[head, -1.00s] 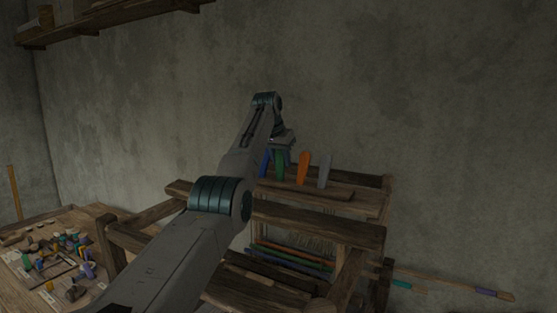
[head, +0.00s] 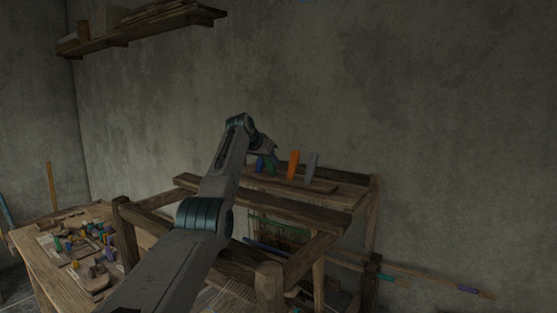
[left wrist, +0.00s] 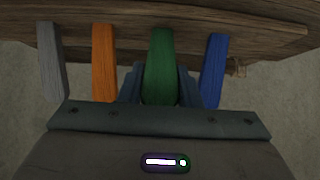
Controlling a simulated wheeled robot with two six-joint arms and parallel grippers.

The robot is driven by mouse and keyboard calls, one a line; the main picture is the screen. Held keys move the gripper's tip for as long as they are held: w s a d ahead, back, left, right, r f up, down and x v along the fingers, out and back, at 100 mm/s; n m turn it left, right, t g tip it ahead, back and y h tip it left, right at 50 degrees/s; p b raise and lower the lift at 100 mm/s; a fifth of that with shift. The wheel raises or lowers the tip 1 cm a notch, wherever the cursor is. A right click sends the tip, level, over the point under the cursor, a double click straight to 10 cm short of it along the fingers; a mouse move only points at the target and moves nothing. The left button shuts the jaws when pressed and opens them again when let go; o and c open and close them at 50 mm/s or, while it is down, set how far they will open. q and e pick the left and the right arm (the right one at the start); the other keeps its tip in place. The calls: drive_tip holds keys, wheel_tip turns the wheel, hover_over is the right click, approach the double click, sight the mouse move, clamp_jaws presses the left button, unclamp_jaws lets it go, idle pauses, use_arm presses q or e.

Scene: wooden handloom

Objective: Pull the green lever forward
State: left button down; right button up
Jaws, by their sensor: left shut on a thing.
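The green lever (head: 270,168) stands in a row on the loom's top beam, between the blue lever (head: 260,165) and the orange lever (head: 293,165). My left gripper (head: 266,157) is at its upper end in the head view and partly hides it. In the left wrist view, the green lever (left wrist: 160,65) lies between the two fingers of my left gripper (left wrist: 160,88), which is shut on it. The blue lever (left wrist: 214,70) is close beside one finger, and the orange lever (left wrist: 104,65) is beside the other. My right gripper is not in view.
A grey lever (head: 311,166) stands at the row's right end. The wooden loom frame (head: 330,222) lies below my left arm. A table (head: 50,270) with small coloured items is at the left. A shelf (head: 150,28) hangs on the wall above.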

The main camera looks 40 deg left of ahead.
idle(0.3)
use_arm(q)
drive_tip(key=shift+f, duration=0.1)
drive_tip(key=c, duration=1)
unclamp_jaws()
drive_tip(key=shift+c, duration=0.2)
drive_tip(key=shift+r, duration=0.2)
